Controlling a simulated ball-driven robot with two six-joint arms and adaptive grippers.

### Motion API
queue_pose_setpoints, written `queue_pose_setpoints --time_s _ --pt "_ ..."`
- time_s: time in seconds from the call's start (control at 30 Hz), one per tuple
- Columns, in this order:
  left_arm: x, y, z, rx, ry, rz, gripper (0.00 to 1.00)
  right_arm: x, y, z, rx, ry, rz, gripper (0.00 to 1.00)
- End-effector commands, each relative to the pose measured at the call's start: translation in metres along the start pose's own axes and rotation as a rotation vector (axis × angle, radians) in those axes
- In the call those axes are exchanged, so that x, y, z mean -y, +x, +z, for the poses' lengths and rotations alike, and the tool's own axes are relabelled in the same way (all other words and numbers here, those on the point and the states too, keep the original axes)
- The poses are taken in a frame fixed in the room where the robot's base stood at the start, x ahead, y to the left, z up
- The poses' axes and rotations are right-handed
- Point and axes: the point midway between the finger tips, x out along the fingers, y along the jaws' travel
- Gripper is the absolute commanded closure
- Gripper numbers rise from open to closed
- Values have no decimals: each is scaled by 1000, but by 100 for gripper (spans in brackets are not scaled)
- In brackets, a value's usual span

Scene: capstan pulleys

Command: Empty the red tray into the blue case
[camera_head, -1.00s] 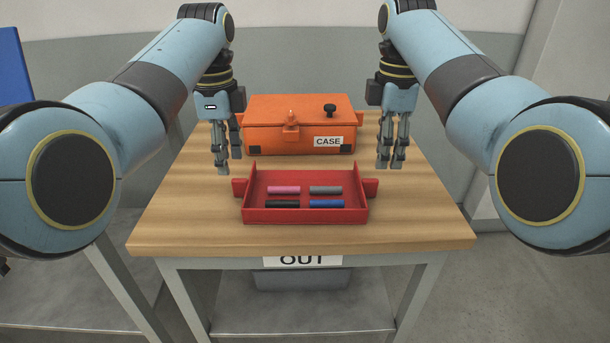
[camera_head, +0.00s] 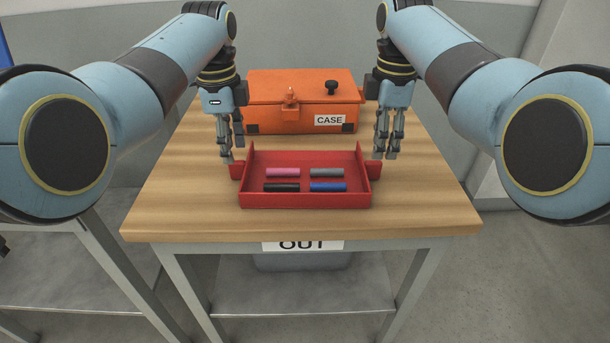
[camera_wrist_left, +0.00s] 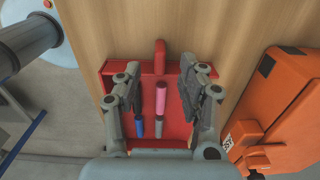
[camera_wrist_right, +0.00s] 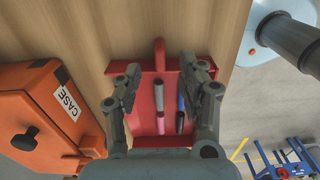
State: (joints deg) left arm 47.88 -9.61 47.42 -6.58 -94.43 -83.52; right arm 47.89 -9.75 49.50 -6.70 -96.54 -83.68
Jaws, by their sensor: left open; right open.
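The red tray (camera_head: 305,200) stands on the wooden table with a handle at each side. In it lie a pink (camera_head: 282,173), a grey (camera_head: 326,173), a black (camera_head: 282,187) and a blue (camera_head: 328,187) marker-like stick. The case (camera_head: 270,118) behind it is orange, not blue; it is labelled CASE and its lid looks shut. My left gripper (camera_head: 232,155) is open above the tray's left handle (camera_head: 237,171). My right gripper (camera_head: 385,155) is open above the right handle (camera_head: 374,170). Both look empty.
The case has a front latch (camera_head: 290,103) and a black knob (camera_head: 332,87) on its lid. The wooden tabletop (camera_head: 430,215) is clear around the tray. An OUT label (camera_head: 302,245) and a grey bin (camera_head: 302,262) are below the table edge.

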Motion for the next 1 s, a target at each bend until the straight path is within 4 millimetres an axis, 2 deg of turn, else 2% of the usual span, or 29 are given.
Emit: queue_pose_setpoints --time_s 0.1,0.3,0.5,0.73,0.77,1.0 --pt "0 22 0 1 0 3 60 0 22 0 1 0 -2 60" --pt "0 46 1 1 -1 2 60 -1 46 0 1 1 0 60" --pt "0 56 1 0 -2 0 60 0 55 0 0 1 1 60" --pt "0 56 0 0 -1 -1 60 0 56 0 0 1 1 60" --pt "0 56 0 0 -1 -1 61 0 56 0 0 1 1 61" --pt "0 56 0 0 -1 -1 92 0 56 0 0 1 1 92"
